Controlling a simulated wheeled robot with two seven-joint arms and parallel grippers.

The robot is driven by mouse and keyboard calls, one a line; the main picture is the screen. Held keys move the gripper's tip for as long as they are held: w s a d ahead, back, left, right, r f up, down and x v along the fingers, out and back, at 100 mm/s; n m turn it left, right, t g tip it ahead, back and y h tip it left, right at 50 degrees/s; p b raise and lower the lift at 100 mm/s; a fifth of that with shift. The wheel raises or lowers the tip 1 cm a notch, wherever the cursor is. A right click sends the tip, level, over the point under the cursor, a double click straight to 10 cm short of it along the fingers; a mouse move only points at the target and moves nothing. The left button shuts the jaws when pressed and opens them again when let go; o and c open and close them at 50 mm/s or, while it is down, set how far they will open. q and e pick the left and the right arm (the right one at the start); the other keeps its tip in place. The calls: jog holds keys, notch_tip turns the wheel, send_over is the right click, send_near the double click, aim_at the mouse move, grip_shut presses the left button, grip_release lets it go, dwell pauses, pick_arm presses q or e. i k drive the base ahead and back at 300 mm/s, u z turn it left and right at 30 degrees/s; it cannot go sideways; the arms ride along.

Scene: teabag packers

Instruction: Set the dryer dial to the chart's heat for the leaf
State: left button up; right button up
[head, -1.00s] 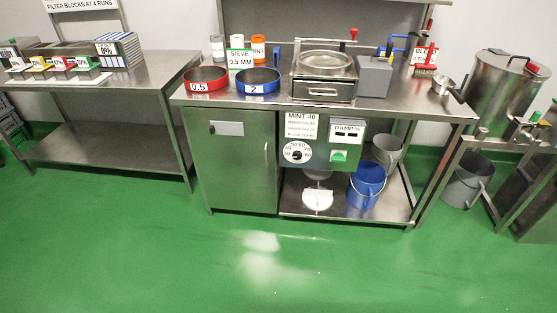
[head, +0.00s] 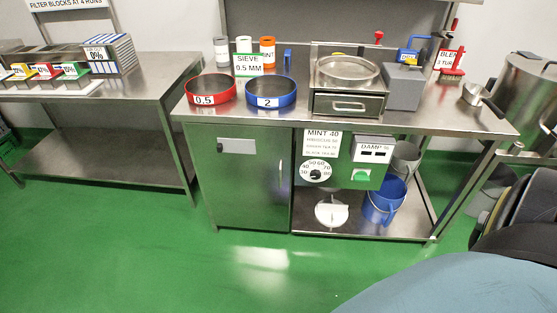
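The dryer dial (head: 306,177) is a white round face with a dark knob, under the worktop of the middle bench. Its numbers run from about 40 to 80; which one the knob points at is too small to tell. The white chart (head: 321,143) hangs above it and reads MINT 40 at the top, with smaller lines below for other leaves. A green panel marked DAMP % (head: 373,152) sits right of the dial, with a green switch (head: 361,175). Neither of my grippers is in view.
A red sieve (head: 211,89), a blue sieve (head: 268,94) and a steel drawer unit (head: 348,104) stand on the worktop. A blue bucket (head: 382,203) is on the shelf below. A large teal and black shape (head: 470,285) fills the lower right. Green floor in front is clear.

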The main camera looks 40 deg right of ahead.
aim_at(315, 174)
jog(key=z, duration=0.3)
jog(key=i, duration=0.9)
jog(key=z, duration=0.7)
